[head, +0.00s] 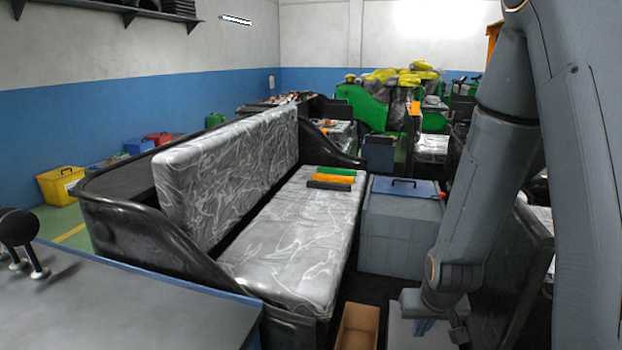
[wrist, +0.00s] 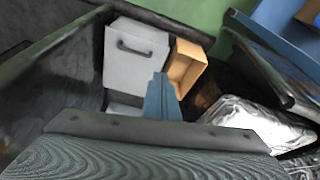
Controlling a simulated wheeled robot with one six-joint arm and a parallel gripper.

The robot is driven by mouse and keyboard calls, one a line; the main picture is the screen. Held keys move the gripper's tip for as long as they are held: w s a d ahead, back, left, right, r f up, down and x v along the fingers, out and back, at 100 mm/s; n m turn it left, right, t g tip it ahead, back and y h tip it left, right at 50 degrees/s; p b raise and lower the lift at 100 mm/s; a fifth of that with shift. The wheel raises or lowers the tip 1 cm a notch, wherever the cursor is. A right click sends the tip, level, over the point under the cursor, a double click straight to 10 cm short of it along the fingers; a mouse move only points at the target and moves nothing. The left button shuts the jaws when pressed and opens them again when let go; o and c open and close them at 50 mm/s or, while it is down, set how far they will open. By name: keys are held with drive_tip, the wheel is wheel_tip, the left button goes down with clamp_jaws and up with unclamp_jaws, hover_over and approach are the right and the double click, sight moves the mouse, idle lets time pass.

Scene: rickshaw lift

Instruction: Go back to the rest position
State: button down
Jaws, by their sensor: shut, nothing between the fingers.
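My gripper (wrist: 162,98) has its blue fingers pressed together and holds nothing in the wrist view. In the head view my arm hangs down at the right, and only a little of the gripper (head: 426,326) shows near the bottom edge. The gripper is above a light grey box with a dark handle (wrist: 137,56) and an open brown cardboard box (wrist: 187,66). The cardboard box also shows in the head view (head: 358,328). I cannot tell the exact height of the gripper above them.
A grey marbled bench seat (head: 292,240) bears green, orange and dark flat items (head: 331,178). A large grey chest with a blue lid (head: 400,235) stands beside it, left of my arm. A dark panel (head: 515,255) is close on the right. A grey counter (head: 130,310) fills the lower left.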

drive_tip(key=s+a+r+g, duration=0.1)
drive_tip(key=s+a+r, duration=0.2)
drive_tip(key=s+r, duration=0.3)
drive_tip(key=s+a+r+g, duration=0.2)
drive_tip(key=s+a+r, duration=0.1)
drive_tip(key=s+r, duration=0.3)
drive_tip(key=shift+s+r+n+g, duration=0.3)
drive_tip(key=shift+r+n, duration=0.1)
drive_tip(key=shift+r, duration=0.25)
